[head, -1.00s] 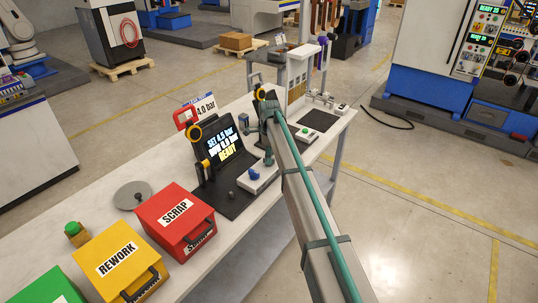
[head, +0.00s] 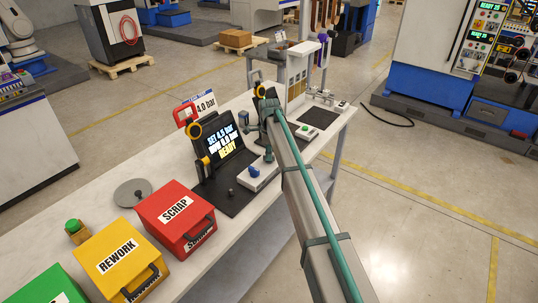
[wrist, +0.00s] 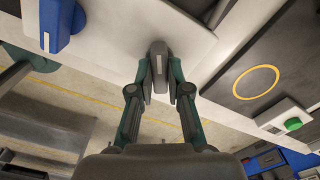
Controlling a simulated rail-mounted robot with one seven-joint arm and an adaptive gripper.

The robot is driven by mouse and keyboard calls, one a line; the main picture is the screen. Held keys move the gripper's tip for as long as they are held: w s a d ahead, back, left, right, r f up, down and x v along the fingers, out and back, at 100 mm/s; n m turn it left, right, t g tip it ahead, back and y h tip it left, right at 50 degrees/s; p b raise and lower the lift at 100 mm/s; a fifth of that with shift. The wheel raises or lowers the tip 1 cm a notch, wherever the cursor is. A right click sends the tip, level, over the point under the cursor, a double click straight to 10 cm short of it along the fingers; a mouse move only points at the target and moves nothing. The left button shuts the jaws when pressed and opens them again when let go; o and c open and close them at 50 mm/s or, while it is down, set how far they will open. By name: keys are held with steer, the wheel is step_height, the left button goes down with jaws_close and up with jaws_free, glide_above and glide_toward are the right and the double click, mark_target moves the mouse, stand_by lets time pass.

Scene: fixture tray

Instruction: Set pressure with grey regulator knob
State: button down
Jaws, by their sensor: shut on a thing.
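The grey regulator knob (wrist: 158,62), with a pale mark line, sits between my fingers in the wrist view. My gripper (wrist: 158,85) is shut on it, one finger on each side. In the head view my gripper (head: 268,153) is at the right end of the white regulator block, and my arm hides the grey knob there. A blue knob (wrist: 62,25) with a white mark is to its left; it also shows in the head view (head: 254,171). The display (head: 222,142) reads "SET 4.5 bar" and "READY"; its middle line is too small to read surely.
A sign behind the display ends in "4.0 bar" (head: 206,102). Red SCRAP (head: 170,232) and yellow REWORK (head: 112,283) boxes stand at the left of the bench. A green button (wrist: 293,124) and a yellow ring (wrist: 257,82) lie right of my gripper.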

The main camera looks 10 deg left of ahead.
steer(key=n+b, duration=0.2)
steer(key=n, duration=0.1)
steer(key=shift+f, duration=0.15)
steer(key=n+b, duration=0.2)
steer(key=n, duration=0.2)
steer(key=shift+n, duration=0.3)
steer(key=n+b, duration=0.1)
steer(key=n, duration=0.2)
steer(key=shift+n, duration=0.3)
steer(key=n+b, duration=0.1)
steer(key=n, duration=0.2)
steer(key=shift+n, duration=0.3)
steer(key=n+b, duration=0.1)
steer(key=n, duration=0.6)
steer(key=n+b, duration=0.1)
steer(key=n, duration=0.6)
